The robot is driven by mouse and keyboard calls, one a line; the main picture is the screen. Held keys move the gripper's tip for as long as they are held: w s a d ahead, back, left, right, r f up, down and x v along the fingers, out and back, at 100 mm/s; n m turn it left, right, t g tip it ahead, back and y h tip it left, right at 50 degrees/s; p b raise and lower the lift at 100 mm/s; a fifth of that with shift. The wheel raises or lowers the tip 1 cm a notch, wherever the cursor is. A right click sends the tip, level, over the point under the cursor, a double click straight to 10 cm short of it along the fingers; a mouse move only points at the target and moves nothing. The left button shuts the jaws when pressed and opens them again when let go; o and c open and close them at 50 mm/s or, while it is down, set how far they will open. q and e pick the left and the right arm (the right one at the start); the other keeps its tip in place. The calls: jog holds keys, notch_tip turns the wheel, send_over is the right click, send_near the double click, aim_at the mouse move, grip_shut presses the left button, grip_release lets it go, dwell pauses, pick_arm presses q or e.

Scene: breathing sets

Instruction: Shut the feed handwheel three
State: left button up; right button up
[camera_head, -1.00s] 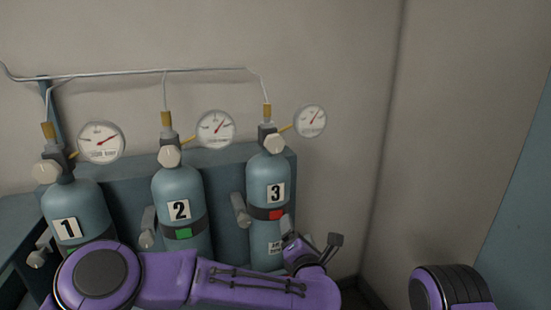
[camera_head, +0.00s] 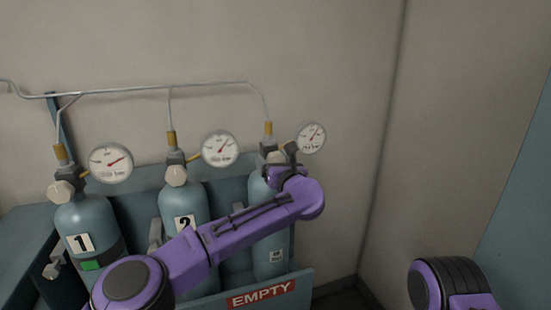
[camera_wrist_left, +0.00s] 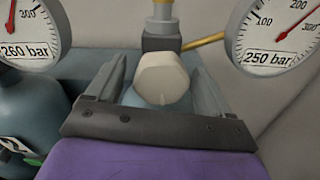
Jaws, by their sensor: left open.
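The pale handwheel three (camera_wrist_left: 162,80) is a faceted knob on the valve of the third cylinder (camera_head: 268,250). In the left wrist view it sits between the two grey fingers of my left gripper (camera_wrist_left: 158,88), with a gap on each side. In the head view, my left gripper (camera_head: 290,158) is at the valve and covers most of the knob. My purple left arm hides the cylinder's number label. The third gauge (camera_head: 312,137) is just right of the gripper. My right gripper is out of view; only part of my right arm shows at bottom right.
Cylinder one (camera_head: 88,232) and cylinder two (camera_head: 182,208) stand to the left with their own handwheels (camera_head: 61,191) (camera_head: 176,176) and gauges. A thin pipe runs above along the wall. A red EMPTY sign (camera_head: 262,293) is low in front. Right of cylinder three is open space before the wall.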

pick_arm(q)
jog(key=c, duration=1)
jog(key=shift+o, duration=0.2)
jog(key=m, duration=0.2)
jog(key=shift+m, duration=2.5)
jog(key=o, duration=1)
jog(key=shift+c, duration=0.2)
